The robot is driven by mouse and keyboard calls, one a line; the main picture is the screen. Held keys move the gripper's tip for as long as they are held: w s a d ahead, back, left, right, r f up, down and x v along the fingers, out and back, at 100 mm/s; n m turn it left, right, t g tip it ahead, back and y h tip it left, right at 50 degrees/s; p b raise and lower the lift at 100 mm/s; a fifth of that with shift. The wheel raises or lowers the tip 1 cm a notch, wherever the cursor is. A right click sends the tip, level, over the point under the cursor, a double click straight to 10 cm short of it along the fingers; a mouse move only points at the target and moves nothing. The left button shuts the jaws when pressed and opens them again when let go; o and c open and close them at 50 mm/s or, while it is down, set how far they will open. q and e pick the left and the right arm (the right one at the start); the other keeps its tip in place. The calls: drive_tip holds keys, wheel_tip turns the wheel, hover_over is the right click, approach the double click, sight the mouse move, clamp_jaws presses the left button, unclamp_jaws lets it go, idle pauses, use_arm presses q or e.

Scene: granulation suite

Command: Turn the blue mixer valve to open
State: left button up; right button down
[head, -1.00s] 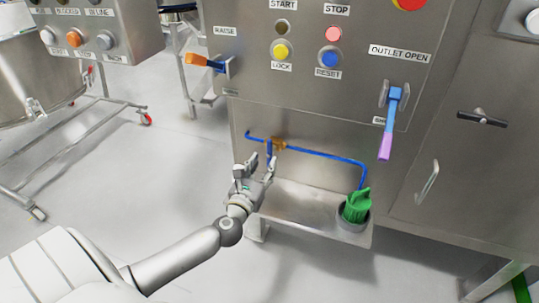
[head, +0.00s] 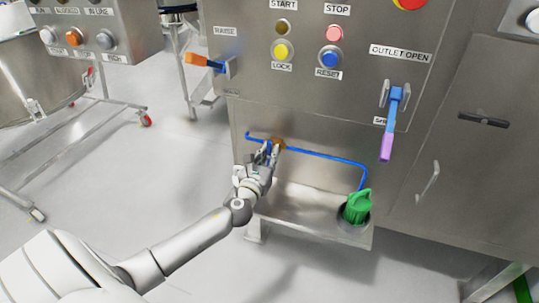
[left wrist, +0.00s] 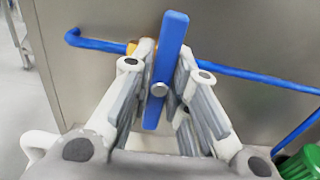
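The blue mixer valve has a flat blue lever (left wrist: 173,38) on a brass body (head: 278,143), set in a thin blue pipe (head: 325,155) low on the steel cabinet. In the left wrist view the lever stands nearly upright, tilted slightly right at its top, with a round pivot near its middle. My left gripper (head: 268,152) is at the valve, its fingers open on either side of the lever. In the left wrist view the gripper (left wrist: 166,85) has the lever between its pads; contact is hard to tell. In the head view the fingers mostly hide the lever. My right gripper is not in view.
A steel ledge (head: 300,207) lies below the pipe, with a green item (head: 357,205) in a cup at its right end. Above are buttons, an orange handle (head: 203,62) and a blue-and-purple outlet lever (head: 391,125).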

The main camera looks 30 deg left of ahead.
use_arm(q)
clamp_jaws()
